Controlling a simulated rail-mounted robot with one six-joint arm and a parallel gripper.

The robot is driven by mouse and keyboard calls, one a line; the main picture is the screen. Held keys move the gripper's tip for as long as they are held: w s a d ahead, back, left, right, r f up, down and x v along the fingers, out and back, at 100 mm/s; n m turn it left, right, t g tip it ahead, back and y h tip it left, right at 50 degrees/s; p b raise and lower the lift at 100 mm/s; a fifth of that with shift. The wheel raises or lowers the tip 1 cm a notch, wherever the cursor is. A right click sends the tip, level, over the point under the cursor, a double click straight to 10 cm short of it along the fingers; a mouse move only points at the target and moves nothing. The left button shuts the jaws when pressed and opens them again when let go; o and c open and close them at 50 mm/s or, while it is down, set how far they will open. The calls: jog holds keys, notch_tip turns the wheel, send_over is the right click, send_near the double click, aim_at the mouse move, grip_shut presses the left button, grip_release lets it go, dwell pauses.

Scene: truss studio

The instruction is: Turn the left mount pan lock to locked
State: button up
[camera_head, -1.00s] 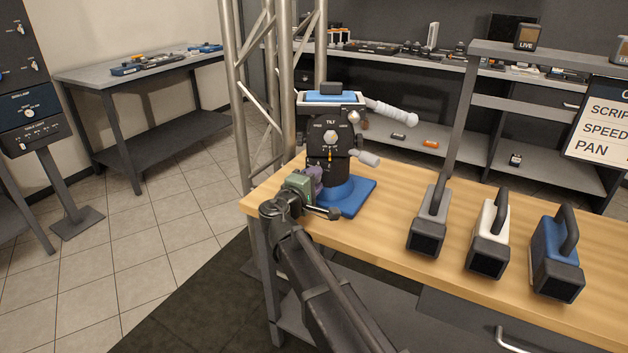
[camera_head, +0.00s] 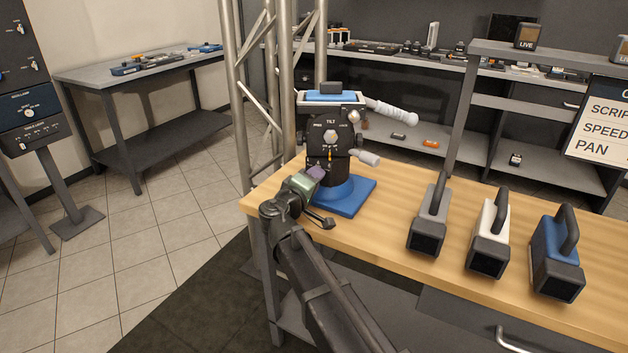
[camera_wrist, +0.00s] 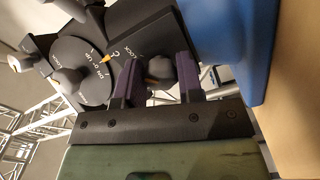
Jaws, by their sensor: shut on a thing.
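The left mount is a black pan-tilt head (camera_head: 320,165) on a blue base (camera_head: 355,196), upright near the table's left end. Its upper face carries a round pale knob under the word TILT. My gripper (camera_head: 317,173) is at the mount's lower front, its purple fingertips against the black body. In the wrist view the two purple fingers of my gripper (camera_wrist: 158,80) are shut on a small dark knob (camera_wrist: 159,67) beside the word LOCK. The knob's pointer cannot be read clearly. In the head view my gripper hides this knob.
A dial (camera_wrist: 83,72) with an orange pointer sits close left of the fingers in the wrist view. A light handle (camera_head: 368,158) sticks out right of the mount. A metal truss (camera_head: 243,100) stands behind it. Several handled lamp-like units (camera_head: 429,225) stand to the right on the wooden table (camera_head: 395,195).

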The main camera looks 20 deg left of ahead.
jog(key=o, duration=0.9)
jog(key=shift+s, duration=0.15)
jog(key=s, duration=0.3)
jog(key=s+a, duration=0.1)
jog(key=s, duration=0.3)
jog(key=s+a, duration=0.1)
jog(key=s, duration=0.2)
jog(key=shift+s, duration=0.2)
